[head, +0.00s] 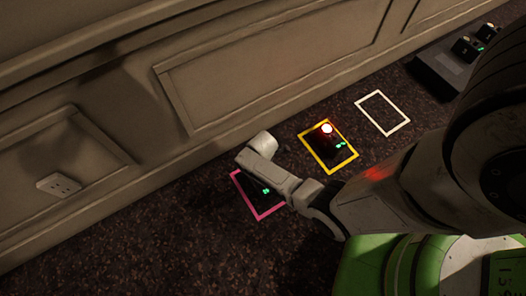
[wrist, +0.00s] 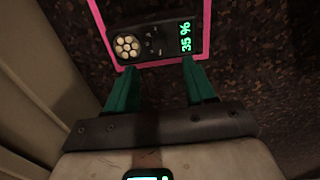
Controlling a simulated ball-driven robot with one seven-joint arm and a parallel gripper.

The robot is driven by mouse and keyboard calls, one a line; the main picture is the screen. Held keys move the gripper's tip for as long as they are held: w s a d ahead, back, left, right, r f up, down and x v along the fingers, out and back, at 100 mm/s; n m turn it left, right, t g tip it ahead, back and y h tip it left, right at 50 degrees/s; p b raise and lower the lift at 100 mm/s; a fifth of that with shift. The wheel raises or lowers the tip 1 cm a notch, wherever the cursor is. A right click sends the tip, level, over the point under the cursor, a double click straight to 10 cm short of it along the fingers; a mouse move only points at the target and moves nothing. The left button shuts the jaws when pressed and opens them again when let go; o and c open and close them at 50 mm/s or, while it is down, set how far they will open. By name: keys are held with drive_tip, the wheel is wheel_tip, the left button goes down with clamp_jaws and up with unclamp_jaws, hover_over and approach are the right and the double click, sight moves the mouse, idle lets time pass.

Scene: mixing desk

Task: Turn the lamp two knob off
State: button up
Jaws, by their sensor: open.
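A dark lamp unit (wrist: 160,40) fills the pink outline in the wrist view, with a round cluster of pale bulbs, a small dark knob (wrist: 154,42) and a green "35 %" readout. In the head view this unit (head: 257,188) is partly covered by my arm. A second unit (head: 322,146) with a glowing red lamp sits in the yellow outline. I cannot read a number marking either unit as lamp two. My gripper (wrist: 160,66) is open and empty, its green fingers short of the pink-outlined unit, the knob between their lines. Its fingers do not show in the head view.
An empty white outline (head: 382,93) lies right of the yellow outline (head: 349,154). A grey panel (head: 443,67) with black knobs and green lights stands at the top right, partly behind my arm. A panelled wall (head: 250,80) with a socket (head: 59,185) runs along the dark speckled surface.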

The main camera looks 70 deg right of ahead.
wheel_tip(320, 180, up, 3)
drive_tip(key=shift+f+p, duration=0.2)
drive_tip(key=shift+p, duration=0.2)
idle(0.3)
drive_tip(key=s+a+r+m, duration=0.3)
drive_tip(key=r+m, duration=0.1)
drive_tip(key=r, duration=0.5)
drive_tip(key=s+a+r+m+t, duration=0.15)
drive_tip(key=a+r+m, duration=0.25)
drive_tip(key=r, duration=0.5)
drive_tip(key=s+a+r+m+g, duration=0.1)
drive_tip(key=s+a+r+m, duration=0.25)
drive_tip(key=r, duration=0.55)
wheel_tip(320, 180, up, 24)
drive_tip(key=p, duration=2.4)
drive_tip(key=shift+w+d+f, duration=0.2)
drive_tip(key=shift+d, duration=0.2)
